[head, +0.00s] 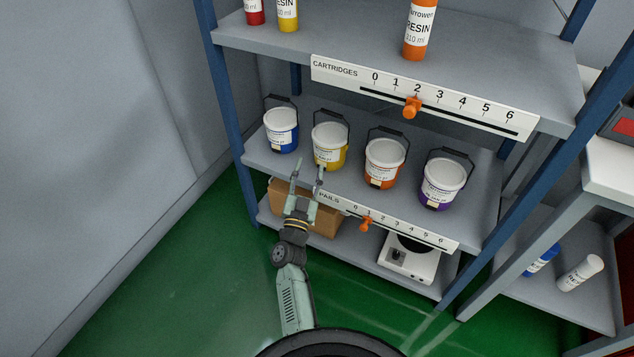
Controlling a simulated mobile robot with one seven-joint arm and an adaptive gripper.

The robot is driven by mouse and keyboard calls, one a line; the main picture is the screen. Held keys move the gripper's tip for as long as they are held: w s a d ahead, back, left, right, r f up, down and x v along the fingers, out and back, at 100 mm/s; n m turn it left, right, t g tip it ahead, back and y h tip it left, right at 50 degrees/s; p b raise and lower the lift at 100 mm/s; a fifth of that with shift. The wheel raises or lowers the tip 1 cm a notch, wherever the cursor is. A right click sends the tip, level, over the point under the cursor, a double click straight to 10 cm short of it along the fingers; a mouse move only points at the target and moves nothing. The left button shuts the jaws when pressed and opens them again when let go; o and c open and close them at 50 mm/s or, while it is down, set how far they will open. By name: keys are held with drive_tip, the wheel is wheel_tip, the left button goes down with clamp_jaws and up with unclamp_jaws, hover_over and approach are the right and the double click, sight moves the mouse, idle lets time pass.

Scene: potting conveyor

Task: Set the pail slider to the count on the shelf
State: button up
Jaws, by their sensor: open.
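The PAILS scale (420,234), marked 0 to 6, runs along the front edge of the middle shelf. Its orange pail slider (366,223) stands at about the 1 mark. Several lidless-looking white-topped pails stand in a row on that shelf: a blue pail (281,133), a yellow pail (330,148), an orange pail (384,165) and a purple pail (442,184). My gripper (308,171) is open and empty, fingers pointing up the picture. It is left of the slider, apart from it, and appears in front of the yellow pail. My gripper hides the scale's left end partly.
Above, the CARTRIDGES scale (340,72) has its own orange slider (411,107) near 2. An orange resin cartridge (419,30) and others stand on the top shelf. A cardboard box (325,222) and white scale-like device (409,262) sit below. Blue posts (225,100) flank the shelves.

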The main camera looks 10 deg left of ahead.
drive_tip(key=shift+w+a+r, duration=0.1)
drive_tip(key=shift+a+r, duration=0.1)
drive_tip(key=shift+r, duration=0.1)
